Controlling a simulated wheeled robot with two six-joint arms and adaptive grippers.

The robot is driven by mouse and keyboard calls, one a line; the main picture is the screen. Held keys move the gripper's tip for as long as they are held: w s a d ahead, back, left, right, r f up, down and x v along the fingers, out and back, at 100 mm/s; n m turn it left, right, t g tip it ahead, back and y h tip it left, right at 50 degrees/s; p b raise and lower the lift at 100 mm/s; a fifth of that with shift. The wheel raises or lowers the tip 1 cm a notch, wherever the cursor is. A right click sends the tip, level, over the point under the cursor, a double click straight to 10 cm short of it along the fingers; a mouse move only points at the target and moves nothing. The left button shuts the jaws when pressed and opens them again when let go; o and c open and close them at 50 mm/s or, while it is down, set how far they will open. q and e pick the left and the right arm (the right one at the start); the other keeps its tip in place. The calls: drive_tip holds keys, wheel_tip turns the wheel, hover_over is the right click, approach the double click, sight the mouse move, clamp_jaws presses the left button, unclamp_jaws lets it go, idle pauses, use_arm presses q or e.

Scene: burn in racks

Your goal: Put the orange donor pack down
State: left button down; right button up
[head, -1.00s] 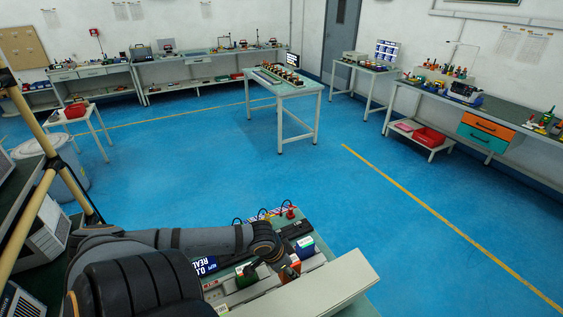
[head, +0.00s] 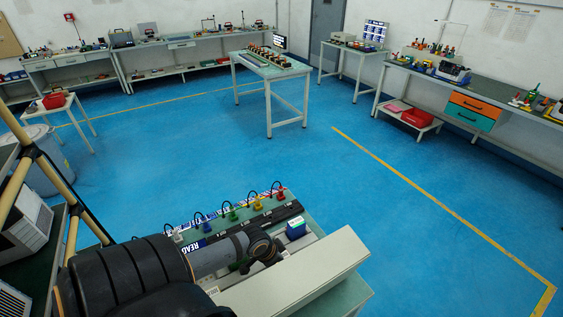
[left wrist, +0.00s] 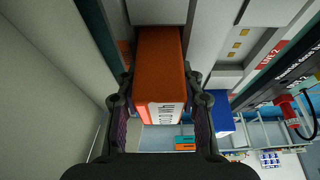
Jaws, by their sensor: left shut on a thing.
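The orange donor pack (left wrist: 158,62) fills the middle of the left wrist view, with a white lettered label on its near end. My left gripper (left wrist: 160,88) has one finger on each side of the pack and is shut on it. The pack is over or among the pale bays of the rack bench; I cannot tell whether it touches a surface. In the head view my left arm reaches over the near bench (head: 318,272), and the orange pack is hidden there. My right gripper is not in view.
A blue pack (head: 296,230) stands right of my wrist; it also shows in the left wrist view (left wrist: 219,113). Several coloured plugs with cables, including a red one (head: 281,193), line the bench's far edge. A pale panel (head: 300,278) borders the near side. Open blue floor (head: 330,180) lies beyond.

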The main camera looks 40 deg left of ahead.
use_arm(q)
drive_tip(key=c, duration=1)
unclamp_jaws()
drive_tip(key=shift+f, duration=0.1)
drive_tip(key=shift+o, duration=0.8)
drive_tip(key=p+v, duration=0.1)
drive_tip(key=v, duration=0.4)
drive_tip(key=shift+s+r+p, duration=0.1)
drive_tip(key=shift+r+p, duration=0.3)
drive_tip(key=p+v, duration=0.5)
drive_tip(key=v, duration=0.1)
drive_tip(key=shift+s+r, duration=0.2)
drive_tip(key=shift+r, duration=0.05)
drive_tip(key=shift+w+a, duration=0.1)
